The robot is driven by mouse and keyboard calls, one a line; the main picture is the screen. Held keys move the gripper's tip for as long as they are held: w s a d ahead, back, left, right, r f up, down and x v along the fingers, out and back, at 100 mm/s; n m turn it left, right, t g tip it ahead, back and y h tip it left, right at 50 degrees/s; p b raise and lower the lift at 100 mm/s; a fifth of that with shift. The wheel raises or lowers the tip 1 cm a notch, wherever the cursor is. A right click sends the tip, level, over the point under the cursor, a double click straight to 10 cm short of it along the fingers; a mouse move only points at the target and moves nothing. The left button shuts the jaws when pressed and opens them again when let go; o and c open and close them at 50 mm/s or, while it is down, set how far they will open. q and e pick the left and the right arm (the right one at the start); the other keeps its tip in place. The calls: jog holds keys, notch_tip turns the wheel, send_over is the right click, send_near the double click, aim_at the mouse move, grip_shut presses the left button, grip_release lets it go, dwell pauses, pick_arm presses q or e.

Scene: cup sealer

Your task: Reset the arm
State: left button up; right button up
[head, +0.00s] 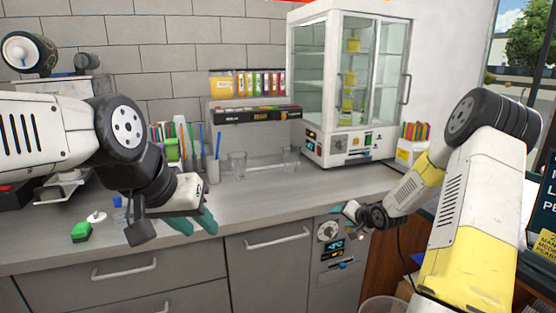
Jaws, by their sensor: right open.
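My left arm comes in from the left, and its gripper (195,224) hangs over the front edge of the counter with its teal fingers pointing down. The two fingers look apart, with nothing visible between them. My right arm comes in from the right, and its gripper (347,213) is small in view, low in front of the cabinet fronts near the counter's front edge. It is open, with its teal fingertip pointing left; no object shows in it.
A glass display cabinet (316,73) stands at the back right of the counter (262,190). Clear glasses (237,165), a utensil holder (213,172) and a green-and-white item (82,232) are on the counter. A bin (383,305) stands below. The middle of the counter is clear.

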jog(key=s+a+r+n+g+h, duration=0.1)
jog(key=s+r+n+h, duration=0.1)
jog(key=s+r, duration=0.6)
jog(key=s+a+r+n+g+h, duration=0.1)
jog(key=s+a+r+n+h, duration=0.1)
jog(key=s+r, duration=0.7)
jog(key=s+a+r+n+g+y, duration=0.1)
jog(key=s+a+r, duration=0.2)
jog(key=s, duration=0.7)
jog(key=s+a+r+n+g+y, duration=0.1)
jog(key=s+a+r, duration=0.2)
jog(key=s, duration=0.8)
jog(key=shift+r+g+y, duration=0.3)
jog(key=shift+r, duration=0.2)
